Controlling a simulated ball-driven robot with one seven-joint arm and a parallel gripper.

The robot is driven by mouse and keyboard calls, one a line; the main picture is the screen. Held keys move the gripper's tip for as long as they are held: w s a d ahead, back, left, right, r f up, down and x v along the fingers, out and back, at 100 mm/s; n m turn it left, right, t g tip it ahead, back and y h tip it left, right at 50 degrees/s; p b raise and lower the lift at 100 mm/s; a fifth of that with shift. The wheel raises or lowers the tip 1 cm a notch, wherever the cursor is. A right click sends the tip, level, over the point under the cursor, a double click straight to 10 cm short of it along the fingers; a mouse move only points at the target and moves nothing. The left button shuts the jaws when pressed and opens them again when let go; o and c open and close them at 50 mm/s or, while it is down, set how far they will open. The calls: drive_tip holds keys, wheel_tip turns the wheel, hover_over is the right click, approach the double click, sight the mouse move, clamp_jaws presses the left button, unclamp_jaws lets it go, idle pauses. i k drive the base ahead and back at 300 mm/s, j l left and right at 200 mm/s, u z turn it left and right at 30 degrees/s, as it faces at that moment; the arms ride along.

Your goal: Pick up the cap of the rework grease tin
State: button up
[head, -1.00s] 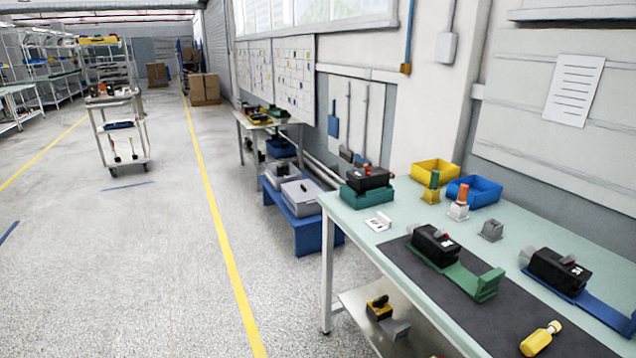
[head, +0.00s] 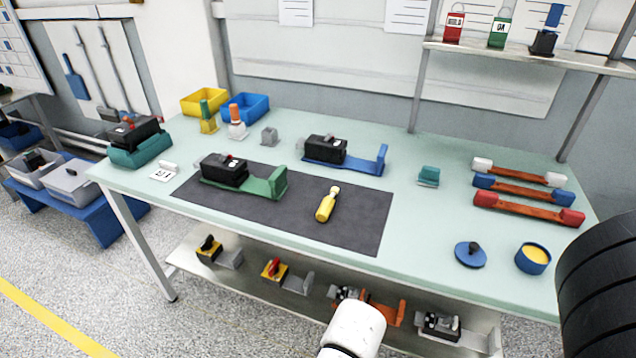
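The cap (head: 470,255) is a flat blue disc with a dark knob on top. It lies on the light green bench top near the front right edge. The grease tin (head: 532,260) stands open just right of the cap, a short round blue tin with yellow grease inside. Cap and tin are apart. The fingers of my gripper do not show in the head view; a white rounded part at the bottom centre and a black ribbed part at the right edge look like parts of my own body.
Orange bars with red, blue and white ends (head: 528,208) lie behind the cap. A yellow screwdriver-like tool (head: 328,204) and a breaker on a green holder (head: 236,178) rest on the dark mat (head: 362,226). Bench top left of the cap is clear. A lower shelf (head: 318,302) holds several devices.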

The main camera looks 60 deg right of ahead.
sight(470, 253)
drive_tip(key=k+j+z, duration=0.2)
drive_tip(key=k+j, duration=0.7)
drive_tip(key=z, duration=1.65)
